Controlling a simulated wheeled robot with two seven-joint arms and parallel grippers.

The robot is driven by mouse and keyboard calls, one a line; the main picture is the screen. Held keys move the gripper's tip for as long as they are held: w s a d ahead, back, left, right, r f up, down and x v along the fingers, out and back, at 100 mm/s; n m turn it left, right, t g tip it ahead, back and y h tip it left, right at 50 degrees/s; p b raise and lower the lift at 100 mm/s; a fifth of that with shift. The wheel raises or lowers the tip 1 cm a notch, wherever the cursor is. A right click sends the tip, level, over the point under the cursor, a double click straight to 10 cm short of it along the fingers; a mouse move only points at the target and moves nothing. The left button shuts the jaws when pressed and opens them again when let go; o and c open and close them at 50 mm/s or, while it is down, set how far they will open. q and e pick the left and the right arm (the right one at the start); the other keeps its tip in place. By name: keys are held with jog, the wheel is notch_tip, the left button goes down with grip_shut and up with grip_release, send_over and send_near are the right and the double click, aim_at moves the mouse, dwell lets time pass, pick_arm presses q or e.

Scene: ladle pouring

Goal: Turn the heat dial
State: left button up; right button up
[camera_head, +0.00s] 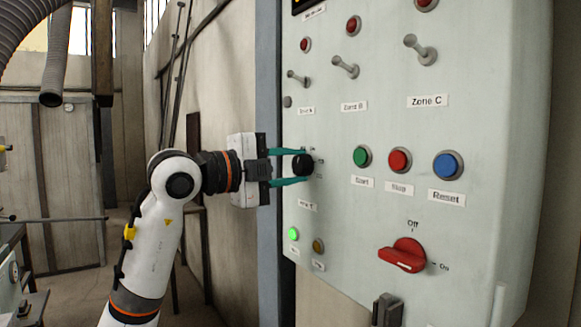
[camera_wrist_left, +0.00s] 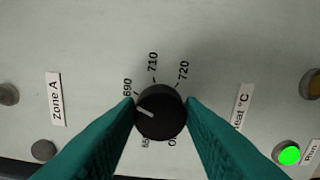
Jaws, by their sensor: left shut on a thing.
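The heat dial (camera_head: 302,165) is a small black round knob on the left part of the pale control panel. In the left wrist view the dial (camera_wrist_left: 160,111) has a white pointer line directed left and slightly up, near the 690 mark. The marks 710 and 720 stand above it, and the lower marks are partly hidden. My left gripper (camera_head: 291,166) is shut on the dial, with one teal finger on each side of it. The fingers (camera_wrist_left: 161,108) also show in the left wrist view. My right gripper is not in view.
The panel (camera_head: 340,210) also carries green (camera_head: 361,156), red (camera_head: 399,160) and blue (camera_head: 446,166) buttons. A red rotary switch (camera_head: 404,254) sits lower right, and toggle levers (camera_head: 346,66) stick out above. A green lamp (camera_head: 293,233) is lit below the dial.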

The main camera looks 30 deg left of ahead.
pick_arm(q)
jog(key=o, duration=1)
jog(key=shift+s+a, duration=0.2)
jog(key=shift+s, duration=0.15)
jog(key=b+v, duration=0.4)
jog(key=v, duration=0.7)
jog(key=shift+s+f, duration=0.1)
